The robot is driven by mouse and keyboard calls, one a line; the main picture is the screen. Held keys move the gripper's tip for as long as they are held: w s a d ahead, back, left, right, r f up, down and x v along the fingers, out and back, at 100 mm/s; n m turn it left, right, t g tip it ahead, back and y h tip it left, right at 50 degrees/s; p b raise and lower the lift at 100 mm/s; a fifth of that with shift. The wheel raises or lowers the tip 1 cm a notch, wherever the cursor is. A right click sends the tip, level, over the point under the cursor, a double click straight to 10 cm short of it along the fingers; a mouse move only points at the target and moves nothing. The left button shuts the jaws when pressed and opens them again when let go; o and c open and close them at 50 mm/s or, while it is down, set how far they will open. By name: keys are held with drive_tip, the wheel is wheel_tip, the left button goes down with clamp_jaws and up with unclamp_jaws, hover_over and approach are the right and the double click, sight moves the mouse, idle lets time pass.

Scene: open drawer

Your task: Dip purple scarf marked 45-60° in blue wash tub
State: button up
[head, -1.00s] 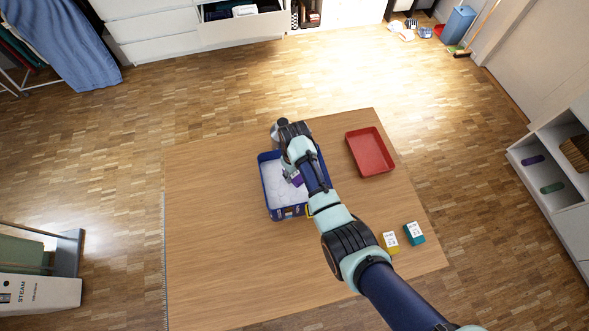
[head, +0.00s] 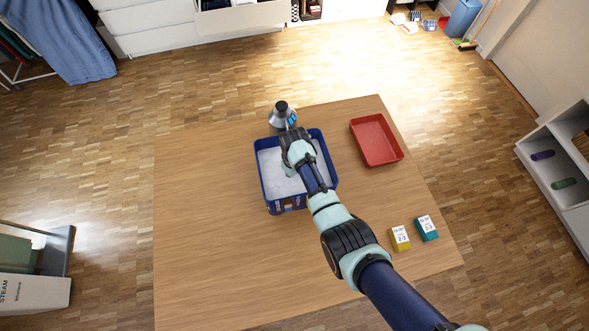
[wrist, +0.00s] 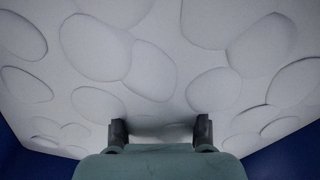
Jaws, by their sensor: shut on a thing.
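The blue wash tub (head: 286,206) stands on the wooden table and is full of white foam (head: 273,180). My gripper (head: 289,170) is down in the tub, partly hidden by my arm. In the wrist view my gripper (wrist: 161,131) has its two fingers apart with their tips sunk in the bubbly white foam. The tub's blue wall (wrist: 292,158) shows at the lower corners. The purple scarf is hidden now, under the foam between the fingers; its mark cannot be read.
A grey bottle with a dark cap (head: 282,115) stands just behind the tub. A red tray (head: 376,140) lies to its right. A yellow box (head: 399,238) and a teal box (head: 426,228) stand at the front right. The left of the table (head: 200,230) is clear.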

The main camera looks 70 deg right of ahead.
drive_tip(key=shift+s+d+b, duration=0.15)
drive_tip(key=shift+d+b, duration=0.15)
drive_tip(key=shift+d, duration=0.3)
drive_tip(key=shift+a+r, duration=0.1)
drive_tip(key=shift+a, duration=0.1)
drive_tip(key=shift+a+p, duration=0.4)
drive_tip(key=shift+p, duration=0.15)
drive_tip(key=shift+a, duration=0.1)
drive_tip(key=shift+w+a+p, duration=0.25)
drive_tip(key=shift+a+p, duration=0.1)
drive_tip(key=shift+p, duration=0.15)
